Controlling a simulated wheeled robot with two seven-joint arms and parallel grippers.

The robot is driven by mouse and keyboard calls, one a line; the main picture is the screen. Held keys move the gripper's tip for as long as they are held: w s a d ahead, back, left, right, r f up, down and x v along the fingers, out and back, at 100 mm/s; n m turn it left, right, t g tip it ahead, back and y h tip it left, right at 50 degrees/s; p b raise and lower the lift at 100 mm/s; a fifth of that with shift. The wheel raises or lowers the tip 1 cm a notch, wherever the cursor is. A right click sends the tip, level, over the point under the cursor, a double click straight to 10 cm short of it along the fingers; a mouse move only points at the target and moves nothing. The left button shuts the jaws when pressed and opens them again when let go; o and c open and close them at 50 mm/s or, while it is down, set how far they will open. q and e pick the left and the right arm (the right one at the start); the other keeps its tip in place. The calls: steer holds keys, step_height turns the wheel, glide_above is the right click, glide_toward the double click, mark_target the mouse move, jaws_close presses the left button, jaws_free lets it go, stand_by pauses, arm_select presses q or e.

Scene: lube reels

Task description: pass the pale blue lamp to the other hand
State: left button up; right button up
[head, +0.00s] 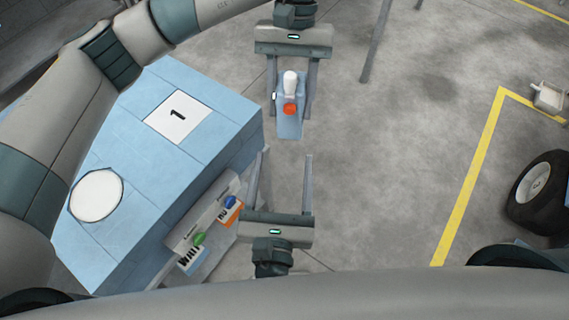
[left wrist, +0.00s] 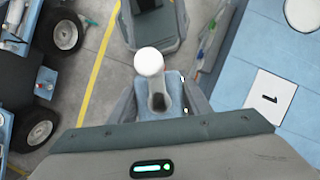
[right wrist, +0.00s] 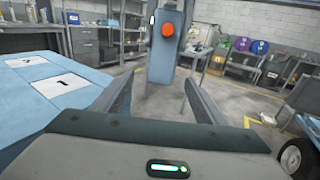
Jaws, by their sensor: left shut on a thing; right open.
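The pale blue lamp (head: 290,122) has a flat pale blue body, a white rounded part and an orange-red knob. My left gripper (head: 291,92), at the top of the head view, is shut on it and holds it above the floor. The lamp also shows in the left wrist view (left wrist: 176,88) and ahead in the right wrist view (right wrist: 160,62). My right gripper (head: 286,156) is open and empty, just below the lamp in the head view. Its fingers point toward the lamp, with a small gap to its lower end.
A blue block-like table (head: 140,165) with a "1" plate and a white disc stands at the left. A panel (head: 207,215) with green and blue knobs is at its edge, close to my right gripper. A black wheel (head: 541,192) stands at the right beyond a yellow floor line.

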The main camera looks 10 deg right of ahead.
mark_target(289, 127)
steer(key=shift+s+d+r, duration=0.1)
steer(key=shift+d+r, duration=0.05)
steer(key=shift+r, duration=0.3)
steer(key=w, duration=0.4)
steer(key=w+d, duration=0.1)
steer(key=w, duration=0.3)
steer(key=w+d, duration=0.1)
steer(key=w, duration=0.2)
steer(key=shift+w+d+f, duration=0.1)
steer(key=shift+w+d, duration=0.15)
steer(key=shift+w, duration=0.15)
steer(key=c, duration=1.4)
arm_select(q)
steer(key=o, duration=1.4)
arm_select(e)
steer(key=shift+c, duration=0.2)
arm_select(q)
steer(key=shift+w+r, duration=0.1)
